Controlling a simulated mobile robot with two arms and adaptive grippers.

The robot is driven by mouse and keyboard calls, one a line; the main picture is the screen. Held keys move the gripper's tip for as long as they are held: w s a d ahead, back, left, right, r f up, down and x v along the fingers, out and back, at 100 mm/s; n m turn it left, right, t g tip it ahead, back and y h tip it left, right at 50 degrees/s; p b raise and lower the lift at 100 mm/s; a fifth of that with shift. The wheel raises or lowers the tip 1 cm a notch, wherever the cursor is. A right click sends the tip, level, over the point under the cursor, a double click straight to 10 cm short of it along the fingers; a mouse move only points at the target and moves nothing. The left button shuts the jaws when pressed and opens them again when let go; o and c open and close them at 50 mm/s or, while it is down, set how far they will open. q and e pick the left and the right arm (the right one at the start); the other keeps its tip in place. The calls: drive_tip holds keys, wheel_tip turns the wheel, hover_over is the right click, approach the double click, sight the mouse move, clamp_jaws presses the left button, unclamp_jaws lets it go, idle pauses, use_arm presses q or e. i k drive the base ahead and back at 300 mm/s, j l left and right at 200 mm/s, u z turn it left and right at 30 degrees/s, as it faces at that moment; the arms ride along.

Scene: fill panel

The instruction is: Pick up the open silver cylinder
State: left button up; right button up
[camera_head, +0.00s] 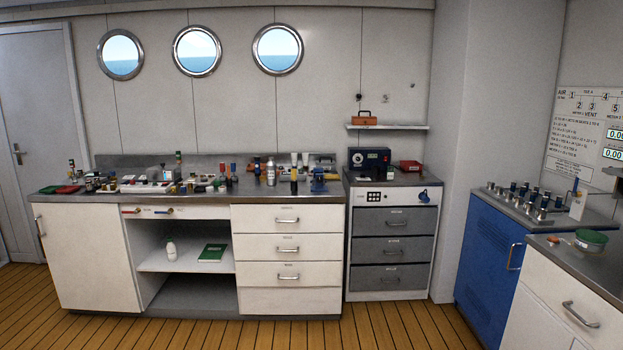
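A pale silver-white upright cylinder (270,172) stands on the long grey counter (215,199), right of its middle. Several small silver cylinders (543,213) stand on the top of the blue cabinet (484,250) at the right, some with blue parts. Everything is too small to tell which cylinder is the open one. Neither of my grippers is in view.
The counter is crowded with small bottles and tools. A white drawer unit (392,220) with a dark device (369,160) stands beside it. A nearer counter (590,262) at the lower right holds a green-topped round container (591,239). The wooden floor (405,330) in front is clear.

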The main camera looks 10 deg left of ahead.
sight(271, 166)
drive_tip(key=i, duration=0.6)
drive_tip(key=i+l+u, duration=0.15)
drive_tip(key=i, duration=1.1)
drive_tip(key=i+j, duration=0.1)
drive_tip(key=j, duration=0.2)
drive_tip(key=i+j+z, duration=0.15)
drive_tip(key=j, duration=0.45)
drive_tip(key=j+z, duration=0.25)
drive_tip(key=j, duration=0.5)
drive_tip(key=i+j, duration=0.15)
drive_tip(key=i, duration=0.3)
drive_tip(key=i+j, duration=0.2)
drive_tip(key=i, duration=0.3)
